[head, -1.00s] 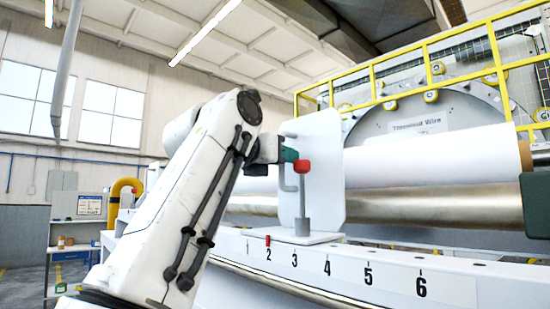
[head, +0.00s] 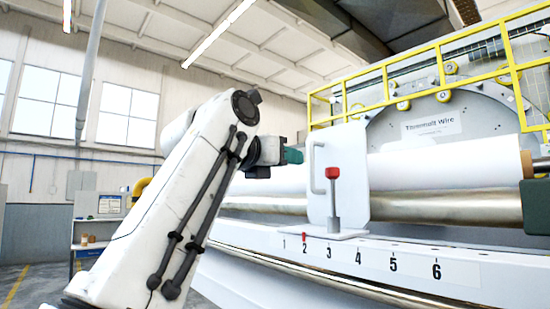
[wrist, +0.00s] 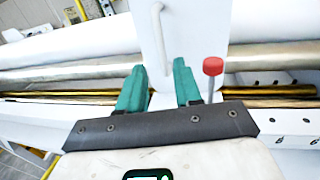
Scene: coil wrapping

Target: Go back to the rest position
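My gripper (head: 294,156) is left of the white upright panel (head: 349,180) in the head view, with a visible gap to the panel's white handle (head: 316,170). In the wrist view my gripper (wrist: 159,66) shows two teal fingers set apart with nothing held between them. The panel (wrist: 185,45) and its handle (wrist: 160,35) lie beyond the fingertips. A lever with a red knob (head: 332,172) stands upright on the panel's base; the knob (wrist: 213,66) also shows right of the fingers.
A numbered white rail (head: 375,262) runs along the machine's front, with a small red marker (head: 304,237) at 2. A white roll (head: 450,158) and a metal roller (head: 440,207) lie behind it. Yellow railing (head: 420,68) stands above. Open floor (head: 30,285) is at the left.

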